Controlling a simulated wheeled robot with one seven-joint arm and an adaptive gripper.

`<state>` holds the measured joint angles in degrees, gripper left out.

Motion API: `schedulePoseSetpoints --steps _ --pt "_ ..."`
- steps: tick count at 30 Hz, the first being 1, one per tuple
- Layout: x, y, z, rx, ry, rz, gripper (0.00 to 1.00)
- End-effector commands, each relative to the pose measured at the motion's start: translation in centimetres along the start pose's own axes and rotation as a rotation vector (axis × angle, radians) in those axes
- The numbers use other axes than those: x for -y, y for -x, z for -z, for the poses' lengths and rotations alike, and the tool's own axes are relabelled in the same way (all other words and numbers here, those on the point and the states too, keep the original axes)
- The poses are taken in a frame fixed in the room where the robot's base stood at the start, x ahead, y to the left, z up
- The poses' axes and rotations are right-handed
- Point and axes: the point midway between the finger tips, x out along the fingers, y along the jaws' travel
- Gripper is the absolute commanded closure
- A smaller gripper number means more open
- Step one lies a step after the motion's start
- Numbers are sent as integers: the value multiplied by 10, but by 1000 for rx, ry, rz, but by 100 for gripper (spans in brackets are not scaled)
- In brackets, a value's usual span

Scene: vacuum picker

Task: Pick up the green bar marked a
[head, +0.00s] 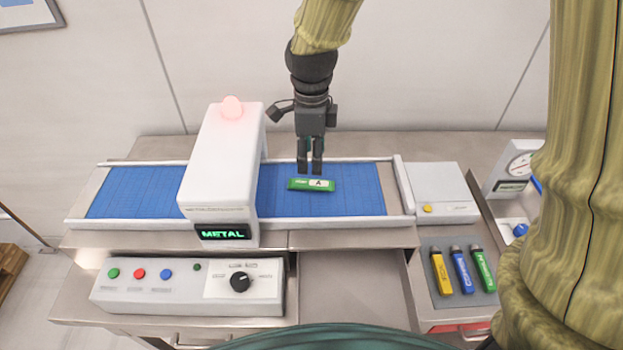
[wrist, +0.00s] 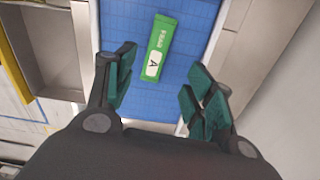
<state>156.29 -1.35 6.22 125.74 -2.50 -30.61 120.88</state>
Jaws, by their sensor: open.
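The green bar marked A (head: 300,184) lies flat on the blue conveyor belt (head: 350,200), just right of the white detector arch. Its white label with the letter A is face up. In the wrist view the green bar (wrist: 158,50) lies on the belt ahead of the fingers, slightly tilted, with nothing around it. My gripper (head: 311,171) points down just above and behind the bar in the head view. In the wrist view my gripper (wrist: 157,85) has its fingers apart and nothing between them.
The white detector arch (head: 222,160) reads METAL and has a lit red lamp. A control box (head: 190,287) stands in front. A white box (head: 437,187) is to the right. A grey mat (head: 461,293) holds yellow, blue and green bars. The belt beside the bar is clear.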

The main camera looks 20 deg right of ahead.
Motion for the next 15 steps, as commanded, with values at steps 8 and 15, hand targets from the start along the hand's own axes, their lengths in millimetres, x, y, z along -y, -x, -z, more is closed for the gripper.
schedulePoseSetpoints --steps 8,15 --pt "0 -19 -2 1 4 0 46" --pt "-2 -30 2 0 5 -3 46"
